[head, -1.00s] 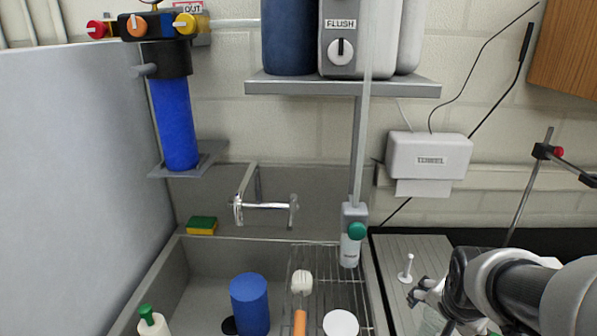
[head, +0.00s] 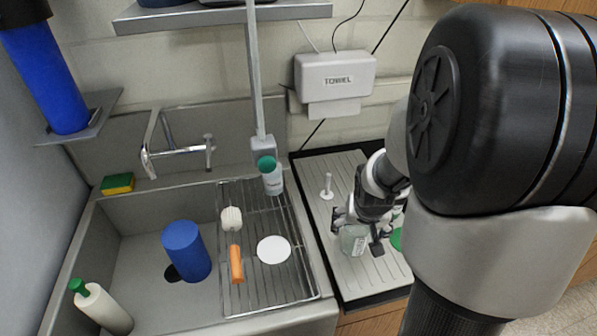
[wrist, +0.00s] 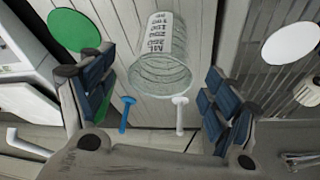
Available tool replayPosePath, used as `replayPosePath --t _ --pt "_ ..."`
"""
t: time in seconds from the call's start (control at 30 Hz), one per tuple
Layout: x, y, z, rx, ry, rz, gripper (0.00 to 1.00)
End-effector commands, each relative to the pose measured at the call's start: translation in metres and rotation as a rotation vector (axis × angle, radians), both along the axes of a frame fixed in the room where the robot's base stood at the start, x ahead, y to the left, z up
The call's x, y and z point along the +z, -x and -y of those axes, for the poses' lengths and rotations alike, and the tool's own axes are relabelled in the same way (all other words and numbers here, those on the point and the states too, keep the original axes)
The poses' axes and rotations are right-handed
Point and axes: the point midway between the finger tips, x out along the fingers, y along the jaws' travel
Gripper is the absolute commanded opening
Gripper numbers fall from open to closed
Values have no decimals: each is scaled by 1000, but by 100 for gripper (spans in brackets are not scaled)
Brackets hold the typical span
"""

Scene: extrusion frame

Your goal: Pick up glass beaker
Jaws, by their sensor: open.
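The glass beaker (head: 354,240) stands on the ridged drainboard right of the sink, clear with printed volume marks. In the wrist view the beaker (wrist: 160,62) shows ahead of and between the open fingers of my gripper (wrist: 160,105). In the head view my gripper (head: 362,225) is right at the beaker, and its fingers partly hide it. I cannot tell whether a finger touches the glass.
A white peg (head: 327,187) stands on the drainboard (head: 345,170) behind the beaker; a blue peg (wrist: 126,113) shows near it in the wrist view. A green disc (head: 397,239) lies right of the beaker.

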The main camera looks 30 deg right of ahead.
Motion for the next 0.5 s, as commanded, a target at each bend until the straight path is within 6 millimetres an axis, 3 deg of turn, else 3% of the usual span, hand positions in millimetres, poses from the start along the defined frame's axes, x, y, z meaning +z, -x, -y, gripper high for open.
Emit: replayPosePath --t 0.1,0.33,0.5 --pt "-19 -5 4 -1 -1 -1 81" --pt "-31 -12 8 0 0 0 81" --pt "-54 -25 15 0 -1 -2 81"
